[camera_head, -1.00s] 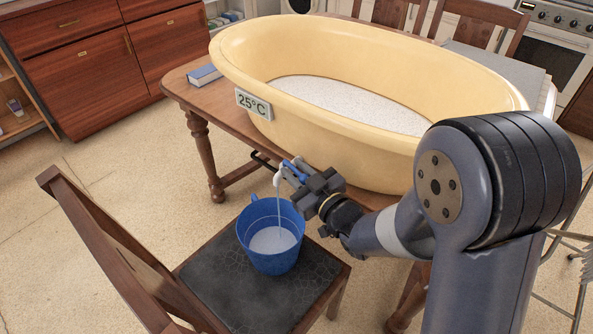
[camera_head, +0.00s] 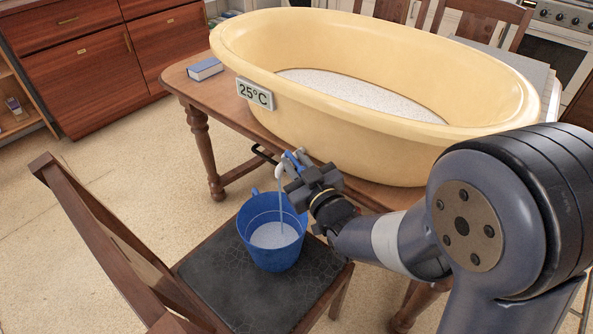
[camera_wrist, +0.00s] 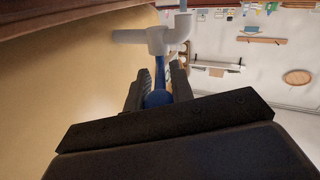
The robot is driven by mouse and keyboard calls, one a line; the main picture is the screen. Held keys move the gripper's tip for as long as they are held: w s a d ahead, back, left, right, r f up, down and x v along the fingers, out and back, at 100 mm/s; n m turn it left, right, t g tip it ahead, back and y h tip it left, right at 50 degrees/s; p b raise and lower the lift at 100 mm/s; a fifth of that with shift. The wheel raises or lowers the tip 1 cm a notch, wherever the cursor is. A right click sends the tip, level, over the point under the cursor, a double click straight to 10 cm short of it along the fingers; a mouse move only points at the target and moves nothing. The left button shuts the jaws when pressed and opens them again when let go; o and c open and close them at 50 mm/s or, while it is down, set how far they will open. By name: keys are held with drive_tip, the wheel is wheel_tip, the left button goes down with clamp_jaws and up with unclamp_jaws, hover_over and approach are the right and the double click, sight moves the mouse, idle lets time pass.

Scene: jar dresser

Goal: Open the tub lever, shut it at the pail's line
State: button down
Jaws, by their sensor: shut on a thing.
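The cream tub (camera_head: 330,120) stands on the wooden table, with white-looking contents inside. Its blue lever (camera_head: 299,156) sits on a pale spout at the tub's near side. My gripper (camera_head: 303,172) is shut on this lever. In the wrist view the blue lever (camera_wrist: 158,97) lies between my gripper's two fingers (camera_wrist: 158,88), below the grey spout (camera_wrist: 160,40). A thin stream (camera_head: 281,195) runs from the spout down into the blue pail (camera_head: 262,253). The pail holds pale liquid, its surface below a line around the inner wall.
The pail stands on the dark seat of a wooden chair (camera_head: 215,290). A 25°C display (camera_head: 254,93) is on the tub's side. A blue book (camera_head: 205,69) lies at the table's left corner. Open floor lies to the left.

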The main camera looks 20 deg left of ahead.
drive_tip(key=shift+s+a+m+t+h+b, duration=0.15)
drive_tip(key=shift+m+t+h+b, duration=0.25)
drive_tip(key=shift+m+b, duration=0.1)
drive_tip(key=c, duration=1.5)
unclamp_jaws()
drive_tip(key=shift+s, duration=0.1)
drive_tip(key=v, duration=1)
drive_tip(key=shift+s+d, duration=0.2)
drive_tip(key=shift+d, duration=0.1)
